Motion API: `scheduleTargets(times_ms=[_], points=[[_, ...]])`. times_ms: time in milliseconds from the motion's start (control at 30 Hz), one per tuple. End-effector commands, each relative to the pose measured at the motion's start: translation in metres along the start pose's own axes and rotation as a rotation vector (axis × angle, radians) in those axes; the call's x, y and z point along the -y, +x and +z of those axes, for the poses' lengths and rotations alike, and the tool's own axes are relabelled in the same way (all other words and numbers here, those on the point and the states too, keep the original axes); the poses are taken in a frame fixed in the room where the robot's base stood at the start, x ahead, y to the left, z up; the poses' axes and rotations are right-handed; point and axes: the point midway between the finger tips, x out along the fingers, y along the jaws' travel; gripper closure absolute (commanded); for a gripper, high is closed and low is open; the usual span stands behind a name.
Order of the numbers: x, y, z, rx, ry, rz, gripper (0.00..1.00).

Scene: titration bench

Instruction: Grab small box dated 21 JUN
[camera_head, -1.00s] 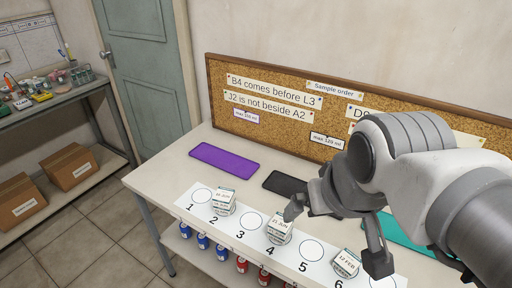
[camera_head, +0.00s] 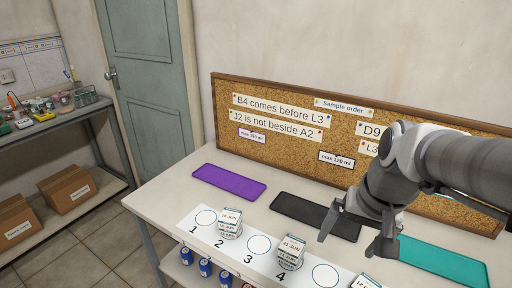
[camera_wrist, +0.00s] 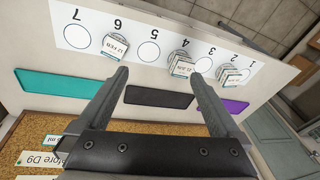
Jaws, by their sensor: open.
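The small white box dated 21 JUN (camera_head: 291,251) stands on the numbered white strip (camera_head: 257,271) at circle 4. It also shows in the wrist view (camera_wrist: 181,66), ahead of the fingers and nearer the right fingertip. My gripper (camera_head: 353,239) is open and empty, to the right of the box and apart from it. In the wrist view both fingers of my gripper (camera_wrist: 160,75) are spread wide with nothing between them.
Another dated box (camera_head: 229,224) stands at circle 2, and a box dated 12 FEB (camera_wrist: 115,46) at circle 6. Purple (camera_head: 229,181), black (camera_head: 315,216) and teal (camera_head: 440,262) mats lie behind the strip. A cork board (camera_head: 300,150) stands at the back.

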Motion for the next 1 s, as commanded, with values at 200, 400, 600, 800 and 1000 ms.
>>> scheduleTargets(times_ms=[200,400,600,800,1000], points=[[-0.031,0.07,-0.004,0.21,0.39,-0.066,0.0],[-0.028,0.114,-0.002,0.466,0.92,-0.281,0.0],[-0.037,0.14,-0.03,0.68,1.395,-0.549,0.0],[-0.056,0.149,-0.056,0.797,1.66,-0.753,0.0],[-0.053,0.155,-0.065,0.825,1.719,-0.807,0.0]])
